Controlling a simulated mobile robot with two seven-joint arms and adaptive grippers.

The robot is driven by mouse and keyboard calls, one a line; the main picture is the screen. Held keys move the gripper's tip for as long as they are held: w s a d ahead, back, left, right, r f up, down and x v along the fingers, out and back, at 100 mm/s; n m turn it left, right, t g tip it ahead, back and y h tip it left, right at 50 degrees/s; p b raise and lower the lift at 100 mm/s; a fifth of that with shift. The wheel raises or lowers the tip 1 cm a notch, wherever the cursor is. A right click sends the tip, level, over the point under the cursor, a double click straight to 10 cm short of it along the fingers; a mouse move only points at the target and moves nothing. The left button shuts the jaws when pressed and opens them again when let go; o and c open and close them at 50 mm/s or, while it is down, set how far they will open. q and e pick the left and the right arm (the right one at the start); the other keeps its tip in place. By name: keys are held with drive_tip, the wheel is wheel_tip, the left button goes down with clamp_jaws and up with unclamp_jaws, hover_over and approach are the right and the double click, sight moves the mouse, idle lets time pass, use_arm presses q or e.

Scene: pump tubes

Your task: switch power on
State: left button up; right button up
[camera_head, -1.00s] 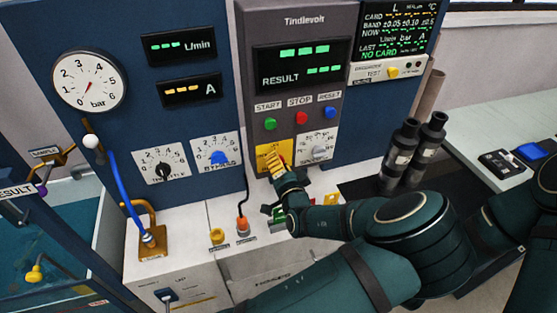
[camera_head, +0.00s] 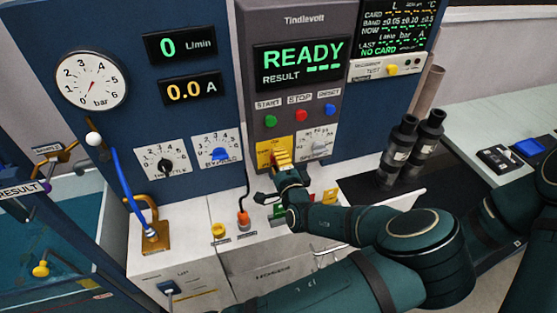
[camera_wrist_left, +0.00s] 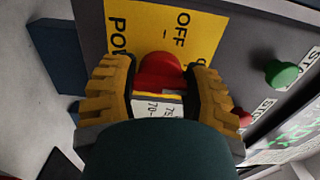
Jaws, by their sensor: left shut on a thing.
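The yellow power plate (camera_head: 265,146) is on the lower front of the grey Tindlevolt panel. In the left wrist view the plate (camera_wrist_left: 215,28) reads OFF and part of a word starting with PO. A red power knob (camera_wrist_left: 160,70) stands out from it, between my fingers. My left gripper (camera_head: 281,160), with yellow fingertips, is at the plate and shut on the red knob; it also shows in the left wrist view (camera_wrist_left: 163,82). The fingers hide the knob's sides. The panel display (camera_head: 303,60) reads READY. My right gripper is not in view.
Green start (camera_head: 270,122), red stop (camera_head: 300,117) and blue reset (camera_head: 329,110) buttons sit just above the plate. A grey dial (camera_head: 319,143) is close to its right. Two dark cylinders (camera_head: 400,150) stand right of the panel. A blue hose (camera_head: 124,190) hangs at left.

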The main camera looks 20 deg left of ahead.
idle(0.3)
use_arm(q)
drive_tip(key=o, duration=1.2)
